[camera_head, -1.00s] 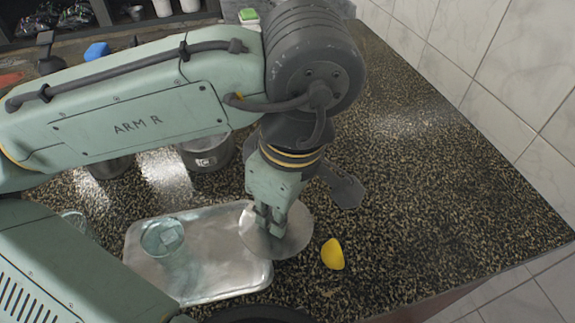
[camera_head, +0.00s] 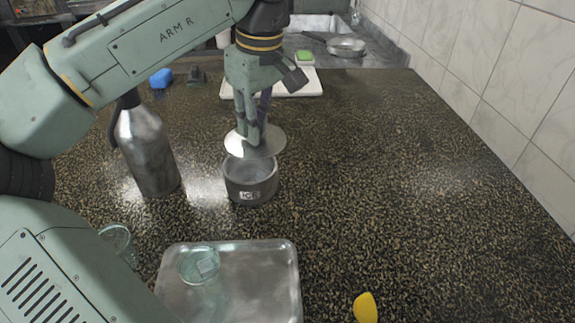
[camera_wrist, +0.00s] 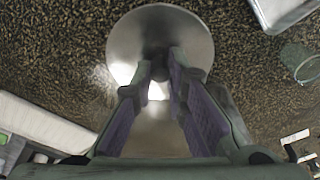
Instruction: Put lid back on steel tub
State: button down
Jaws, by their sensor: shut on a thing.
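The lid (camera_head: 268,143) is a round, shiny steel disc, and my gripper (camera_head: 252,140) is shut on its top. It also shows in the wrist view (camera_wrist: 186,28), with the gripper fingers (camera_wrist: 160,78) around its dark knob. The steel tub (camera_head: 251,185) is a short grey cylinder with a label reading ICE, standing on the counter. The lid hangs above the tub's back rim, roughly level, and overlaps the opening in the head view. The front of the opening is uncovered. The exact gap between lid and rim cannot be told.
A steel siphon bottle (camera_head: 146,150) stands left of the tub. A metal tray (camera_head: 262,275) with a glass (camera_head: 198,266) lies in front, and a lemon piece (camera_head: 365,308) is to its right. A white board (camera_head: 305,84) with a green sponge (camera_head: 304,56) is behind. The right counter is clear.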

aim_at(248, 147)
jog(key=shift+w+a, duration=0.85)
jog(key=shift+w, duration=0.1)
jog(key=shift+f+b, duration=1.9)
jog(key=shift+f, duration=1.15)
jog(key=shift+f+p, duration=0.15)
jog(key=shift+p, duration=0.3)
jog(key=c, duration=1.5)
grip_release()
jog(key=shift+o, duration=0.3)
jog(key=o, duration=0.4)
